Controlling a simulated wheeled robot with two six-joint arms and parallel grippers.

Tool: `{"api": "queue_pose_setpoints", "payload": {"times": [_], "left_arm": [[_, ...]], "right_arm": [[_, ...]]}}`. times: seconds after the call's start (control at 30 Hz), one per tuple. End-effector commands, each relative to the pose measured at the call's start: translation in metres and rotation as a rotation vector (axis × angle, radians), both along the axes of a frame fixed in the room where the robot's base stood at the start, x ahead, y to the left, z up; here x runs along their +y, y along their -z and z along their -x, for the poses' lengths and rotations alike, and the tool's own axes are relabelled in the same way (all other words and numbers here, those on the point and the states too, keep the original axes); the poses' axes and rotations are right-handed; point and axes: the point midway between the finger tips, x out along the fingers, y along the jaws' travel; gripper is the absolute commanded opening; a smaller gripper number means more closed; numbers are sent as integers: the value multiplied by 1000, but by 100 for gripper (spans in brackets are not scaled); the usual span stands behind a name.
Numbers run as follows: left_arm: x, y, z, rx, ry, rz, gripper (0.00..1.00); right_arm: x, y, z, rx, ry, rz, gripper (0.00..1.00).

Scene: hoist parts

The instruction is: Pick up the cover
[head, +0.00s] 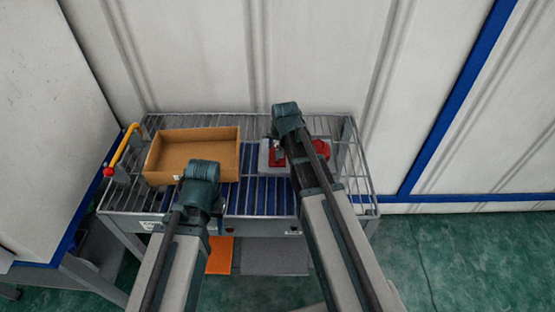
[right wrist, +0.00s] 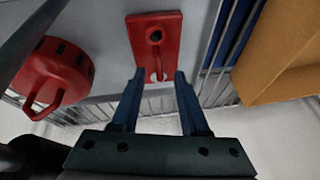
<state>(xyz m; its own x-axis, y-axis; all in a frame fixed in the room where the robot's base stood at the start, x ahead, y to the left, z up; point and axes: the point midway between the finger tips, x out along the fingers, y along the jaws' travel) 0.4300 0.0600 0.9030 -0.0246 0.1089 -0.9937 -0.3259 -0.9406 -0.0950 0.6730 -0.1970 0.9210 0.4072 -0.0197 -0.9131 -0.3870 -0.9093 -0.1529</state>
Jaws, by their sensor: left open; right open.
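Two red parts lie on a light grey tray (head: 264,163) in the head view. One is a flat red plate (right wrist: 155,45) with a round hole and a slot; part of it shows in the head view (head: 277,156). The other is a round red housing (right wrist: 58,72) with a loop, to the right in the head view (head: 322,149). I cannot tell for certain which is the cover. My right gripper (right wrist: 160,77) is open, its fingertips on either side of the plate's slotted end, with nothing gripped. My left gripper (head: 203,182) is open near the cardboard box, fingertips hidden.
An open, empty-looking cardboard box (head: 165,138) stands left on the wire-sided cart (head: 360,185). Blue slats (head: 262,192) lie bare between box and tray. A yellow handle (head: 125,147) rises at the cart's left end. A pale wall stands behind.

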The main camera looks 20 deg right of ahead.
Motion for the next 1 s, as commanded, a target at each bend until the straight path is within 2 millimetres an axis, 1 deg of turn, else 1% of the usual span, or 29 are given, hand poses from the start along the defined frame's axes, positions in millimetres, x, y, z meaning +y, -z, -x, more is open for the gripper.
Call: {"api": "queue_pose_setpoints", "payload": {"times": [0.2,0.37,0.4,0.43,0.47,1.0], "left_arm": [[0,0,0,0,0,0,50],[0,0,0,0,0,0,50],[0,0,0,0,0,0,50],[0,0,0,0,0,0,50],[0,0,0,0,0,0,50],[0,0,0,0,0,0,50]], "right_arm": [[0,0,0,0,0,0,45],[0,0,0,0,0,0,16],[0,0,0,0,0,0,9],[0,0,0,0,0,0,3],[0,0,0,0,0,0,0],[0,0,0,1,1,-1,0]]}}
